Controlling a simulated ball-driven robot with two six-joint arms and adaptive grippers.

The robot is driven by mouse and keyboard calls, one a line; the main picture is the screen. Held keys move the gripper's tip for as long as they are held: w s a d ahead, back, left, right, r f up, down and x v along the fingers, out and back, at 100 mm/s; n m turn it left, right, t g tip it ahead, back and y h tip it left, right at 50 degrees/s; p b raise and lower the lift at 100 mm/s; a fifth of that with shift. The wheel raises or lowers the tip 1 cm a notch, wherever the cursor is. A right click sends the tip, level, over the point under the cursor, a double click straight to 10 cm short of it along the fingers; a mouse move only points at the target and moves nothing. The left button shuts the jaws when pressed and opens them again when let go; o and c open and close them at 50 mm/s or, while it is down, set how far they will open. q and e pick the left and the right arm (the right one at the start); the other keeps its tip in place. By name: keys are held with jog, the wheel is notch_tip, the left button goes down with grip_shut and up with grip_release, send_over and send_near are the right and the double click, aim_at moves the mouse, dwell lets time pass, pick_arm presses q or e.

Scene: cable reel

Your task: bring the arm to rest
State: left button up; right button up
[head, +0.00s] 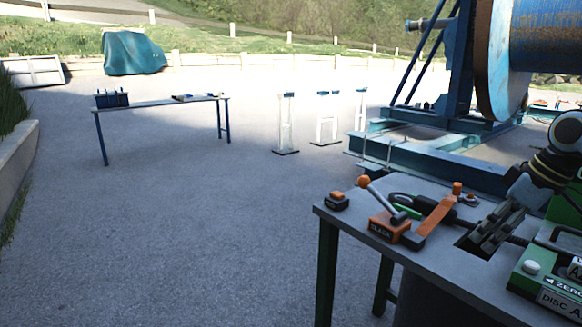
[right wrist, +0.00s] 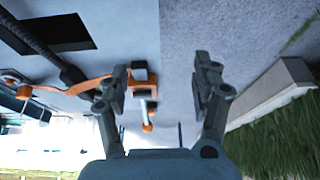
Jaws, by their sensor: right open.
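My right arm comes in from the right edge of the head view. My right gripper (head: 490,234) is over the grey worktable (head: 350,219), beside the orange lever and the green unit. In the right wrist view its two fingers (right wrist: 160,72) stand wide apart. Nothing is between them; bare grey surface shows in the gap. My left gripper is in neither view.
The large cable reel (head: 500,60) stands behind. Open paving lies left, with a far table (head: 160,103).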

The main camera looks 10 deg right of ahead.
jog(key=s+a+f+m+t+y, duration=0.2)
jog(key=s+a+f, duration=0.3)
jog(key=a+f, duration=0.3)
jog(key=s+a+f+m+t+y, duration=0.2)
jog(key=s+a+f+y, duration=0.3)
jog(key=f, duration=0.6)
jog(key=s+a+f+m+t, duration=0.2)
jog(key=s+a+f, duration=0.2)
jog(key=a+f, duration=0.4)
jog(key=s+d+f+m+h, duration=0.4)
jog(key=s+f+h, duration=0.3)
jog(key=s+f, duration=0.65)
jog(key=s+f+n+g+h, duration=0.1)
jog(key=s+f+g, duration=0.3)
jog(key=s, duration=0.6)
jog(key=s+d+f+n+g+h, duration=0.1)
jog(key=s+f+n+g, duration=0.3)
jog(key=s, duration=0.5)
jog(key=shift+s+d+f+g+h, duration=0.3)
jog(key=shift+s+f+g+h, duration=0.1)
jog(key=shift+f+h, duration=0.1)
